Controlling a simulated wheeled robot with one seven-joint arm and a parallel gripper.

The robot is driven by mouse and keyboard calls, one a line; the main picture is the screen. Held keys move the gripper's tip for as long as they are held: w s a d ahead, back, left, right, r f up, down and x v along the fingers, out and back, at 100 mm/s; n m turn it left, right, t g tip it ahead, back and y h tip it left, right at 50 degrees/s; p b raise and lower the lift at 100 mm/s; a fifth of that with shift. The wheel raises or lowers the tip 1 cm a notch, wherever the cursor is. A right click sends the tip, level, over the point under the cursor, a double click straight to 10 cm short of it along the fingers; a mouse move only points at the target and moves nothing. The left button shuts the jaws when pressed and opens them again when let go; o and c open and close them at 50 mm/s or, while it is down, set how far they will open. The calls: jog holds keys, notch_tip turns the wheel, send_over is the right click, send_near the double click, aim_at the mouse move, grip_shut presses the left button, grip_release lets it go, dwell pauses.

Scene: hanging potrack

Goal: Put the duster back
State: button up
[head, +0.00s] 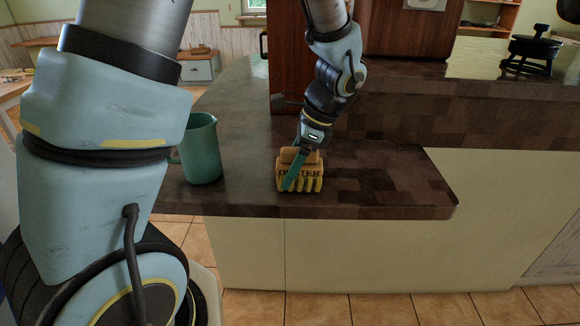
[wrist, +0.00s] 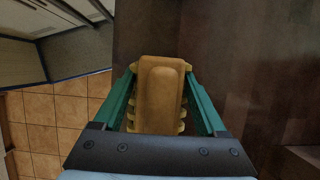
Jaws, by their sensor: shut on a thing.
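The duster (head: 299,176) is a yellow-brown block with dark "DUSTER" lettering and a ridged lower edge. In the head view it is at the front part of the dark counter (head: 390,190), right of a green pitcher. My gripper (head: 299,168) comes down from above with its green fingers on either side of the duster. In the wrist view the duster (wrist: 160,95) fills the space between the two green fingers, and my gripper (wrist: 160,92) is shut on it. I cannot tell whether the duster's underside touches the counter.
The green pitcher (head: 200,148) stands close to the left of the duster. A reddish-brown wooden block or cabinet (head: 405,30) stands behind on the counter. A black pot on a stand (head: 530,52) is on the raised ledge at the right. The counter right of the duster is clear.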

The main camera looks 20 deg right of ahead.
jog(key=shift+f, duration=0.25)
dwell(0.6)
jog(key=o, duration=1.5)
jog(key=shift+o, duration=0.2)
jog(key=shift+r, duration=0.1)
